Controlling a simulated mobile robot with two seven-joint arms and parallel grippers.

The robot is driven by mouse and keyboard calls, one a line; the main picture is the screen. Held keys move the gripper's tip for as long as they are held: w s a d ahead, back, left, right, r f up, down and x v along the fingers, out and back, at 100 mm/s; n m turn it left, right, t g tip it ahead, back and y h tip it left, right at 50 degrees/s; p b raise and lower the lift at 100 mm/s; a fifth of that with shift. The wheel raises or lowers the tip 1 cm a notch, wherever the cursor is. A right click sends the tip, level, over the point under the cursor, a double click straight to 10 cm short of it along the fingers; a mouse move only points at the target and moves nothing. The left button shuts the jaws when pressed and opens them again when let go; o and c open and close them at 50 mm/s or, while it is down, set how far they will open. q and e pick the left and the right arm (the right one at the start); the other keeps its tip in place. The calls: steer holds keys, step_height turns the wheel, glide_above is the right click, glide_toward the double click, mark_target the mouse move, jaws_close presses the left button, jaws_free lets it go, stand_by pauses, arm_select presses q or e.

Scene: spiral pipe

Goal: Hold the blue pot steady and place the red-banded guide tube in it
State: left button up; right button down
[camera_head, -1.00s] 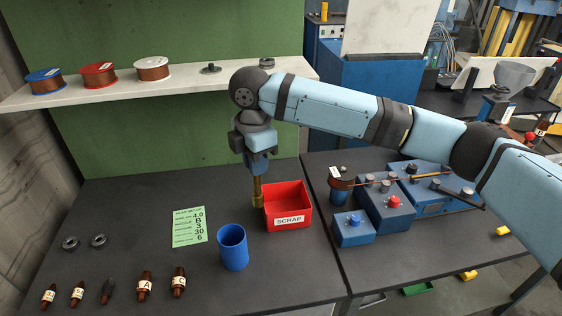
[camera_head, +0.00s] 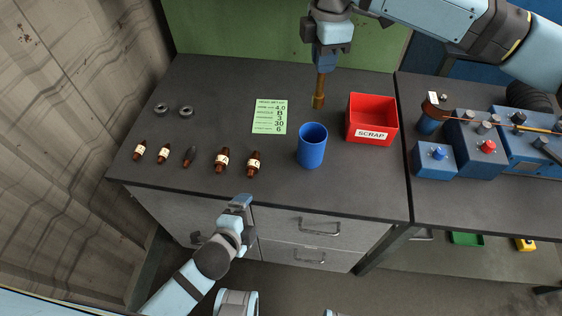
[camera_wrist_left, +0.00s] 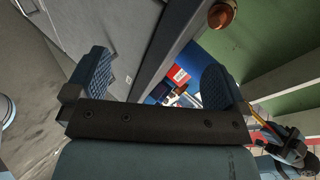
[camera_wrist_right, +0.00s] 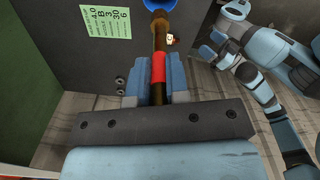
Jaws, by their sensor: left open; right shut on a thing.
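The blue pot (camera_head: 312,146) stands upright on the dark bench; its rim also shows at the top of the right wrist view (camera_wrist_right: 158,4). My right gripper (camera_head: 325,62) is shut on the brown guide tube (camera_head: 319,94), which hangs roughly upright behind the pot, apart from it. My left gripper (camera_head: 240,201) is at the bench's front edge, in front and left of the pot. It is open and empty between its fingers in the left wrist view (camera_wrist_left: 155,78).
A red scrap bin (camera_head: 372,119) stands right of the pot. Several brown labelled nozzles (camera_head: 222,160) lie along the front left. A green card (camera_head: 270,117) and two dark rings (camera_head: 174,110) lie behind them. Blue control boxes (camera_head: 475,140) stand on the right bench.

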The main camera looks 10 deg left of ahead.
mark_target(321, 133)
arm_select(q)
steer(key=w+d+r+m+t+h, duration=0.1)
steer(key=w+d+r+m+h, duration=0.1)
steer(key=m, duration=0.5)
steer(key=w+d+r+m+t+h, duration=0.2)
steer(key=w+m, duration=0.3)
steer(key=m, duration=0.3)
steer(key=w+d+r+m+t+h, duration=0.1)
steer(key=w+d+r+m+h, duration=0.1)
steer(key=m, duration=0.5)
steer(key=shift+w+r+m+t, duration=0.3)
steer(key=shift+w+r, duration=0.55)
steer(key=shift+r, duration=0.15)
steer(key=m, duration=0.1)
steer(key=m+g+h, duration=0.1)
steer(key=w+m, duration=0.1)
steer(key=shift+w+d+f+h, duration=0.1)
steer(key=shift+d+f+h, duration=0.25)
steer(key=shift+h, duration=0.05)
steer(key=x, duration=1.1)
steer(key=shift+w+d+f, duration=0.25)
steer(key=shift+d, duration=0.1)
steer(key=shift+c, duration=0.5)
steer(key=c, duration=0.8)
arm_select(e)
steer(key=shift+f, duration=6.5)
